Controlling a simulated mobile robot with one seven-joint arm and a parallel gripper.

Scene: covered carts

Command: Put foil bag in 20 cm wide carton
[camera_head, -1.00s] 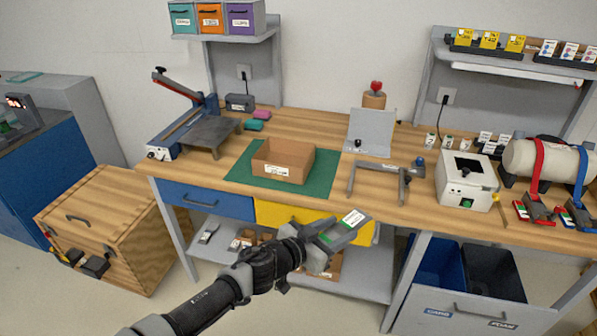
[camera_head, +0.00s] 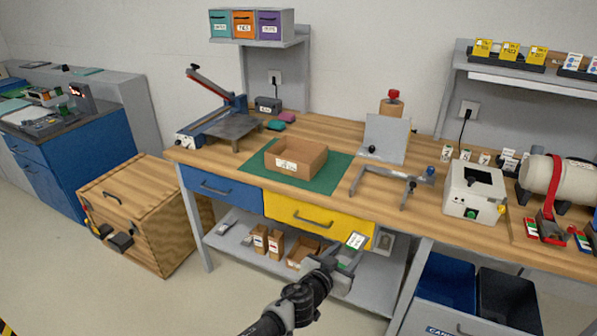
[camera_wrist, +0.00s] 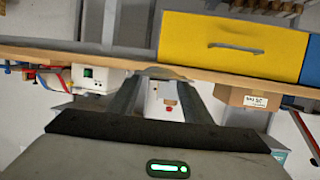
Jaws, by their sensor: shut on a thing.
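An open brown carton (camera_head: 296,158) with a white label on its front stands on the green mat (camera_head: 322,183) on the bench. I cannot read its label. Its labelled side also shows in the wrist view (camera_wrist: 248,98), at the right. My gripper (camera_head: 350,252) is shut on the foil bag (camera_head: 357,240), in front of the yellow drawer's lower right. The bag shows mainly as a small grey shape with a white and green label. My gripper is below and to the right of the carton, apart from it. In the wrist view the bag is not clear between the fingers (camera_wrist: 168,100).
The yellow drawer (camera_head: 318,217) and blue drawer (camera_head: 220,188) lie under the bench top. Smaller cartons (camera_head: 303,250) stand on the lower shelf. A grey clamp frame (camera_head: 392,187) is right of the mat, with a white box machine (camera_head: 472,196) beyond it.

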